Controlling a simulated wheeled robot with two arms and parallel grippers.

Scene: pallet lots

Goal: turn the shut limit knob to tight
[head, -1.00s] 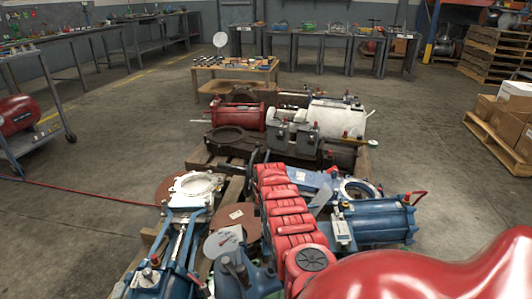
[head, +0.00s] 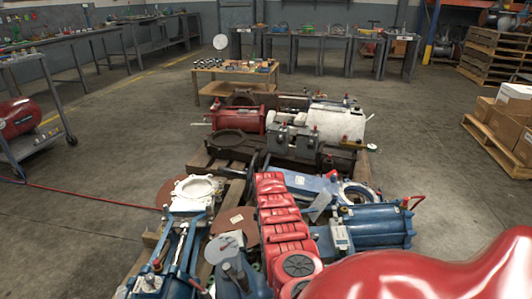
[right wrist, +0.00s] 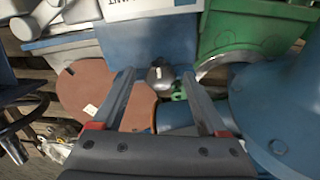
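A rounded grey knob with a white mark (right wrist: 161,73) shows in the right wrist view, in front of a blue housing (right wrist: 148,42). I cannot read its setting or be sure that it is the shut limit knob. My right gripper (right wrist: 158,78) is open. Its two fingers reach up on either side of the knob in the picture, with gaps between them and it; I cannot tell the depth between them. I cannot pick out the right gripper or the knob surely in the head view. My left gripper is not in view.
Blue actuators (head: 372,226) and a white flange (head: 197,187) crowd the near pallet. A green body (right wrist: 245,28), a blue cone-shaped body (right wrist: 285,105) and a brown disc (right wrist: 88,92) surround the right gripper. A wooden table (head: 207,88) stands behind; open floor lies left.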

